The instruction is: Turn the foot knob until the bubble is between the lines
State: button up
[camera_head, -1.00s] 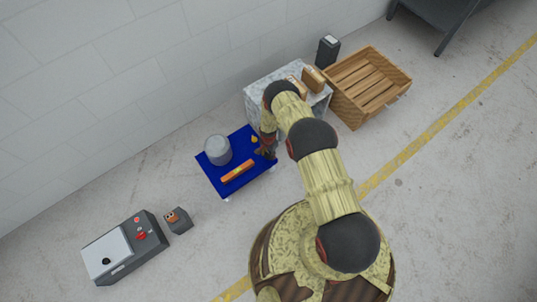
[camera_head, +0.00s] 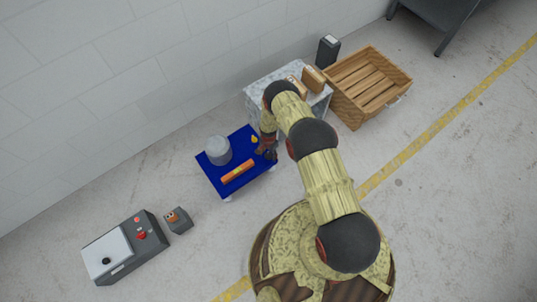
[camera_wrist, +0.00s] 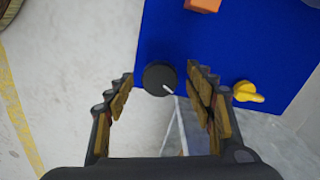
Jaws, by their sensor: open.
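A black round foot knob (camera_wrist: 160,78) with a white pointer line sits at the edge of a blue plate (camera_wrist: 165,30). In the wrist view the line points to the lower right. My gripper (camera_wrist: 162,82) is open, with one finger on each side of the knob and visible gaps. In the head view my gripper (camera_head: 266,152) is at the right corner of the blue plate (camera_head: 213,177). An orange level (camera_head: 238,170) lies on the plate; its end shows in the wrist view (camera_wrist: 203,4). The bubble and lines are too small to make out.
A grey cylinder (camera_head: 218,150) stands on the plate. A yellow part (camera_wrist: 246,91) sits near the knob, to its right. A marble-patterned block (camera_head: 258,98) and a wooden crate (camera_head: 368,85) stand behind. A control box (camera_head: 127,247) is at the lower left.

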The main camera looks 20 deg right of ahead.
aim_at(268, 155)
jog(key=shift+r, duration=0.1)
notch_tip(268, 155, up, 12)
dwell(0.5)
dwell(0.5)
